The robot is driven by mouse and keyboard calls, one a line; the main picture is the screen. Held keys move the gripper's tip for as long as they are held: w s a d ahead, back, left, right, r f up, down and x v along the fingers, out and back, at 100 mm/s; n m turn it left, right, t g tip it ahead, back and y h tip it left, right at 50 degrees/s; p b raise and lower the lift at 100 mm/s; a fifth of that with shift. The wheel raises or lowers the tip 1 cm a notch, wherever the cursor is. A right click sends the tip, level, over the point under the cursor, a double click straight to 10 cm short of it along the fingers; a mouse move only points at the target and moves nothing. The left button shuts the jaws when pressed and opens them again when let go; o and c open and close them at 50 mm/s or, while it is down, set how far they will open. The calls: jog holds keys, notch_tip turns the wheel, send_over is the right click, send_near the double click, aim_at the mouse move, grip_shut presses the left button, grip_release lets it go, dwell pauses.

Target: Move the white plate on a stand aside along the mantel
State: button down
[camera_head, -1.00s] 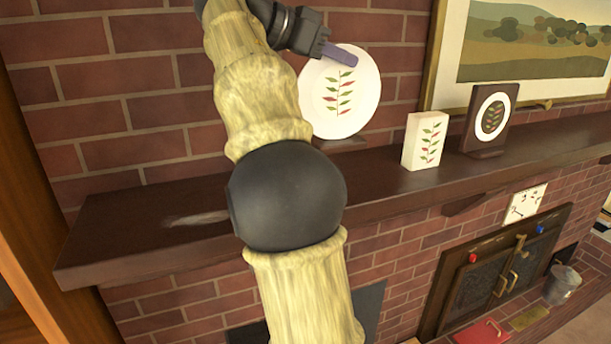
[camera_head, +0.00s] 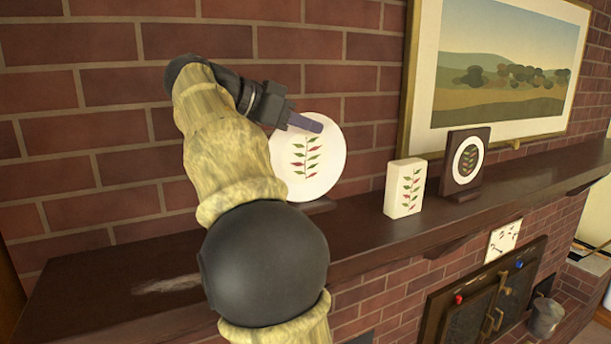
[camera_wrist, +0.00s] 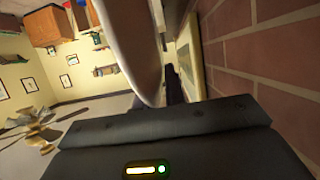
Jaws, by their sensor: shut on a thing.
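The white plate (camera_head: 308,168) with a red and green leaf sprig stands upright on a dark stand (camera_head: 318,205) on the dark wooden mantel (camera_head: 165,284), close to the brick wall. My gripper (camera_head: 308,124) is at the plate's upper rim and is shut on it. In the wrist view the plate (camera_wrist: 135,45) shows edge-on, rising from my gripper (camera_wrist: 165,112). Part of the mantel and the plate's left side are near or behind my arm.
A white block with a leaf sprig (camera_head: 404,188) and a dark framed oval plaque (camera_head: 465,162) stand on the mantel to the right. A framed landscape (camera_head: 500,70) is behind them. The mantel's left end is bare apart from a pale smear.

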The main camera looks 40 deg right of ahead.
aim_at(306, 161)
jog(key=shift+s+d+f, duration=0.1)
jog(key=shift+s+f, duration=0.05)
jog(key=shift+f, duration=0.35)
jog(key=shift+s+d+f, duration=0.1)
jog(key=shift+s+f, duration=0.05)
jog(key=shift+f, duration=0.7)
jog(key=shift+w+f, duration=0.25)
jog(key=shift+s, duration=0.1)
jog(key=shift+f+p, duration=0.7)
jog(key=shift+f, duration=1.2)
jog(key=c, duration=1.5)
grip_release()
jog(key=shift+a, duration=0.15)
